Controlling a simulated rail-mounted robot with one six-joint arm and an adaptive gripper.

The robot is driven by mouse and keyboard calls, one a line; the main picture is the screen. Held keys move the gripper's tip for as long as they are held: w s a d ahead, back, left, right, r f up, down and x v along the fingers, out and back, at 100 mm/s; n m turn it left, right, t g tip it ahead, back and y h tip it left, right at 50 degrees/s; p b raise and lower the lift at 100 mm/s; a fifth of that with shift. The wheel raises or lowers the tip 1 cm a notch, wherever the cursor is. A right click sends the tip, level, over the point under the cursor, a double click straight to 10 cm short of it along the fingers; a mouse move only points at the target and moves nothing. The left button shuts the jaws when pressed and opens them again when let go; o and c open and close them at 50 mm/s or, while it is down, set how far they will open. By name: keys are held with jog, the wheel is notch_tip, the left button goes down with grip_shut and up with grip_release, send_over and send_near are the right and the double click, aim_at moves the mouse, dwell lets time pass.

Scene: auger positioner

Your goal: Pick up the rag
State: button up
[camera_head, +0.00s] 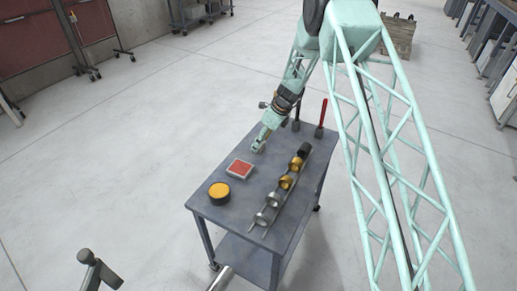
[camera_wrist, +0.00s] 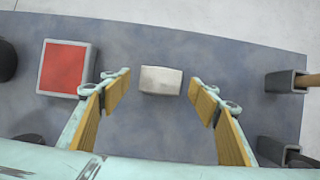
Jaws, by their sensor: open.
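A small pale grey-white block (camera_wrist: 161,80), which looks like the folded rag, lies on the grey cart top in the wrist view. It sits centred between the tips of my gripper (camera_wrist: 160,92), with a gap on each side. My gripper is open, its yellow-padded fingers spread and empty. In the head view my gripper (camera_head: 257,147) points down over the cart's far left part, and the pale block cannot be made out there. A red square in a pale frame (camera_head: 240,169) lies nearer the camera; it also shows left of my fingers in the wrist view (camera_wrist: 64,67).
The cart top (camera_head: 222,211) also holds a round yellow-topped tin (camera_head: 219,191) at the near left. A rack with several rings (camera_head: 286,183) runs along the right. A red-handled tool (camera_head: 322,118) stands upright at the far right corner. Open floor surrounds the cart.

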jog(key=shift+x, duration=0.8)
jog(key=shift+c, duration=0.6)
jog(key=c, duration=0.8)
